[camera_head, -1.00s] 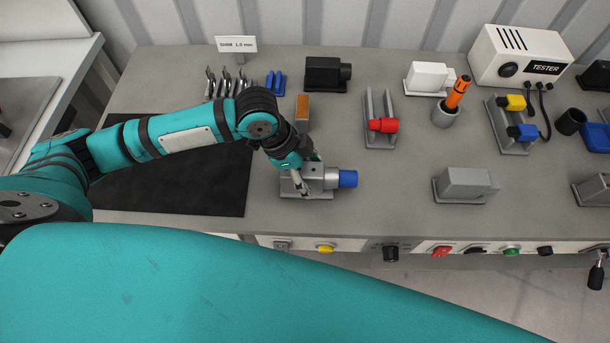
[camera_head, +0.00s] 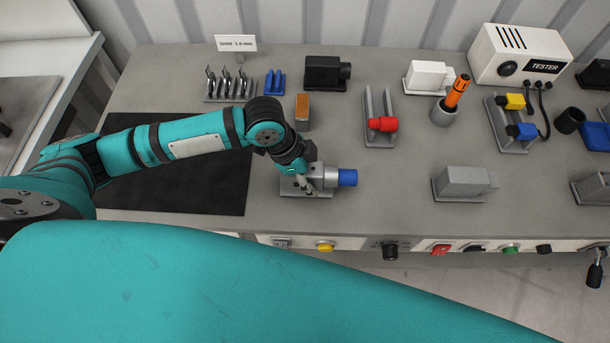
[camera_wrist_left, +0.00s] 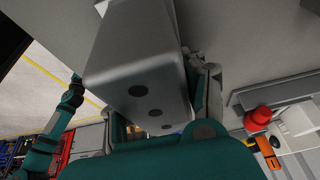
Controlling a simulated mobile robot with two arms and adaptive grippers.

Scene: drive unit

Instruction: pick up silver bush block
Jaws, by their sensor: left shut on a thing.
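The silver block (camera_head: 329,176), with a blue cylindrical end (camera_head: 347,177) pointing right, sits at its grey holder (camera_head: 290,186) near the front of the bench. My left gripper (camera_head: 309,182) reaches down over its left part and is shut on it. In the left wrist view the silver block (camera_wrist_left: 140,60) fills the upper middle as a grey body with a few dark round holes, between the fingers. Whether it touches the holder is hard to tell.
A black mat (camera_head: 190,190) lies left under my left arm. A brown block (camera_head: 302,108) stands behind the gripper. A red-ended part on a grey stand (camera_head: 380,122) and a grey block (camera_head: 465,183) are to the right. The bench between them is clear.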

